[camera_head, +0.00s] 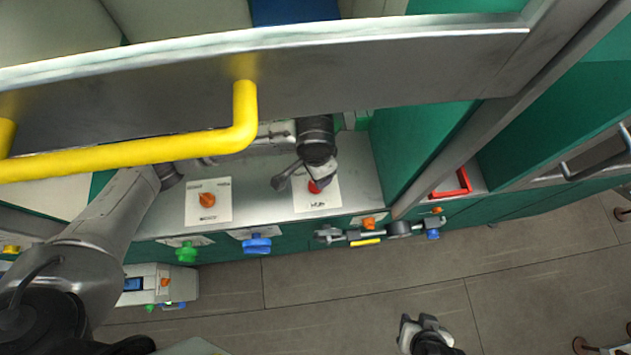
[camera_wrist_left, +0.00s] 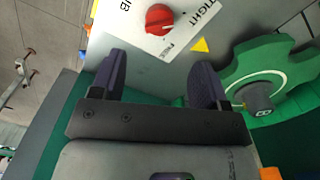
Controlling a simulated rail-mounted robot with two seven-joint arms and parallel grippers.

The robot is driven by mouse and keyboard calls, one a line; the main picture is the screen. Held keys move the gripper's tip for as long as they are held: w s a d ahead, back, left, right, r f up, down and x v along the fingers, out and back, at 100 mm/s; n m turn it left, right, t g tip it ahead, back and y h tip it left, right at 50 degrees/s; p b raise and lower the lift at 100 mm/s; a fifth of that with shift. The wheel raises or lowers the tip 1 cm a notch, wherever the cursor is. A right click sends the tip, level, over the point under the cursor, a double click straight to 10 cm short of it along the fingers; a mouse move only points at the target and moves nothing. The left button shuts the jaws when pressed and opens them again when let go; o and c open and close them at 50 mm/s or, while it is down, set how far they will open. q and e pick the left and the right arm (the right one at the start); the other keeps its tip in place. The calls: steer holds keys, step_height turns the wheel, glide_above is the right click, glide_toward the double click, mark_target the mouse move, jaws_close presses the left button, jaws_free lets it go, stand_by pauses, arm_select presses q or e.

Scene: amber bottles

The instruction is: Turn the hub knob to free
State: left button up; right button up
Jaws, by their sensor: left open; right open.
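The red hub knob (camera_head: 315,187) sits on a white plate (camera_head: 327,204) on the grey panel in the head view. My right gripper (camera_head: 425,324) is open and empty, over the floor.
An orange knob (camera_head: 207,199) on another white plate is to the left. Green (camera_head: 186,252) and blue (camera_head: 257,245) knobs line the front edge. A yellow rail (camera_head: 130,158) and grey beam cross above. A green wheel (camera_wrist_left: 262,84) is right of the left fingers.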

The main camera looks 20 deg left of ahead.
arm_select(q)
step_height(320, 180, down, 8)
steer(key=shift+f, duration=0.85)
